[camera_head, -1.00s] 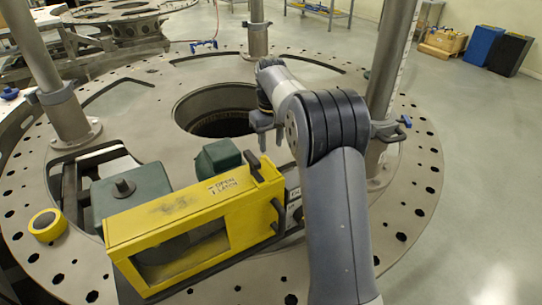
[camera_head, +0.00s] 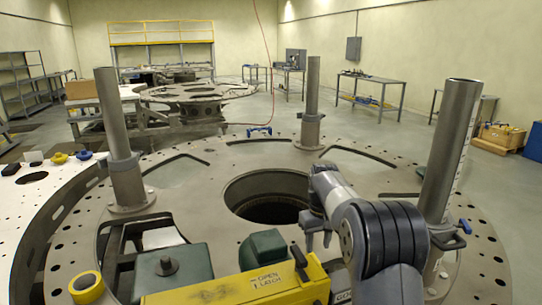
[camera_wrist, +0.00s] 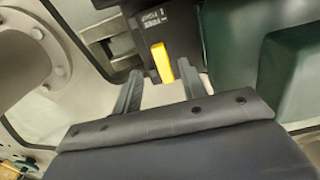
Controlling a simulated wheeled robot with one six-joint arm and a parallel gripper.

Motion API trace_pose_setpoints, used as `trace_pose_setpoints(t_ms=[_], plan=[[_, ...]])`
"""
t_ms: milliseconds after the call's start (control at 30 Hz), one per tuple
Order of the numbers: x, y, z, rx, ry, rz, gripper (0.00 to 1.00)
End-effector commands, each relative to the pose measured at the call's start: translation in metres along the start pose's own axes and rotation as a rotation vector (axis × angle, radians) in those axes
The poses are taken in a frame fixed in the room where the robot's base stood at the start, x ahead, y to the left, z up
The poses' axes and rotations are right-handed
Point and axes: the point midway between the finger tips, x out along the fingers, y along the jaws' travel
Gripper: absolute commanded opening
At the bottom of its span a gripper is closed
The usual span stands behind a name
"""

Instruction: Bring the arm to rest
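My gripper (camera_head: 317,238) hangs from my bent arm over the round turret plate (camera_head: 215,160), at the near right side of its central hole (camera_head: 268,197). In the wrist view its two fingers (camera_wrist: 158,88) are apart, with nothing held between them. A yellow latch or handle (camera_wrist: 162,62) on a dark labelled part shows beyond the gap; whether the fingers reach its depth is unclear. The yellow box marked "OPEN LATCH" (camera_head: 240,287) is below and left of my gripper, cut off by the lower picture edge.
Three upright posts (camera_head: 117,140), (camera_head: 312,100), (camera_head: 452,150) stand on the plate. Green blocks (camera_head: 265,250) and a yellow tape roll (camera_head: 87,287) are at the near side. A blue clamp (camera_head: 259,131) is at the far rim. Benches (camera_head: 375,103) stand far back; open floor lies right.

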Motion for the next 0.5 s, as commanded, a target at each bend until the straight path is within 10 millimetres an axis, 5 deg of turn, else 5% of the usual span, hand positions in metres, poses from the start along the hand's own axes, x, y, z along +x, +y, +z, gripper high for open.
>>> trace_pose_setpoints(t_ms=[300, 500], plan=[[0.054, 0.0, 0.001, 0.0, -0.003, -0.001, 0.4], [0.06, 0.001, 0.0, -0.03, 0.001, 0.0, 0.4]])
